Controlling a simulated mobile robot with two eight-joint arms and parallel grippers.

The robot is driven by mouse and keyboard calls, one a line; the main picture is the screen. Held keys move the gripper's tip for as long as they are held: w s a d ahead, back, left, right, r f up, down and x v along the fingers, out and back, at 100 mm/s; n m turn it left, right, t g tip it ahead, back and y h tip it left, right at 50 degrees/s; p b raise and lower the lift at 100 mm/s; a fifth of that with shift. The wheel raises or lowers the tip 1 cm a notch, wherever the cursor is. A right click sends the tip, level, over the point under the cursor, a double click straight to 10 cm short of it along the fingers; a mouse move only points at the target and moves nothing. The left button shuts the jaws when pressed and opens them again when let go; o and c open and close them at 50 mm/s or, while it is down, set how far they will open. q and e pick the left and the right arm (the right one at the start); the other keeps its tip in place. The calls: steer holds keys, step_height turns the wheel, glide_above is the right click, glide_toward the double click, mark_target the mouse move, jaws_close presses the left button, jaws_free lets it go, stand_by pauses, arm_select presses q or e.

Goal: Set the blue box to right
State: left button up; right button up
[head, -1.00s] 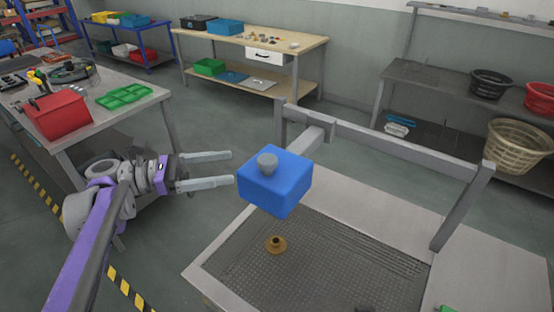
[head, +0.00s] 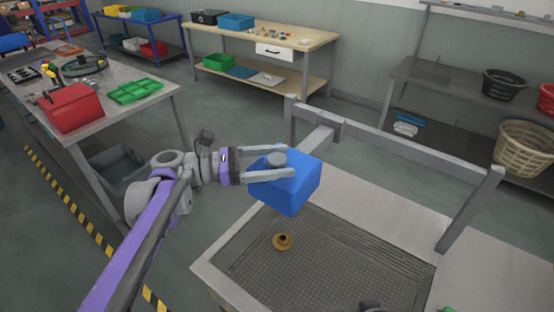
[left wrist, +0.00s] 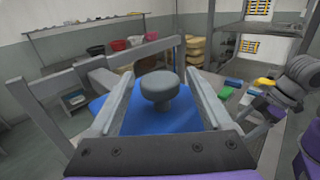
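The blue box (head: 301,190) sits at the end of a grey bracket arm above the tank (head: 232,287). A grey round knob (head: 277,158) stands on its top. My left gripper (head: 289,161) reaches in from the left over the box top. Its two fingers are open, one on each side of the knob. In the left wrist view the knob (left wrist: 159,91) is between the fingers with gaps on both sides, and the blue box (left wrist: 152,122) is below. Part of my right arm shows at the right of that view; its fingers are not clear.
A grey rail frame (head: 400,152) stands behind the tank. A brass-coloured fitting (head: 283,241) lies on the perforated tray in the tank. A table with a red bin (head: 72,107) and a green tray (head: 136,91) is at left. Baskets (head: 523,147) stand on the right shelf.

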arm_select(q)
jaws_close()
stand_by(0.4)
arm_select(e)
steer(key=shift+s+f+b, duration=0.15)
steer(key=shift+f+b, duration=0.25)
steer(key=shift+f, duration=0.1)
arm_select(q)
steer(key=s+d, duration=0.8)
steer(key=d, duration=0.3)
steer(key=s+d, duration=0.8)
steer(key=d, duration=0.3)
arm_select(e)
steer(key=shift+a, duration=0.15)
arm_select(q)
steer(key=shift+c, duration=0.9)
jaws_free()
steer(key=shift+s, duration=0.1)
steer(key=shift+o, duration=1.2)
steer(key=shift+d, duration=0.15)
arm_select(e)
steer(key=shift+d, duration=0.2)
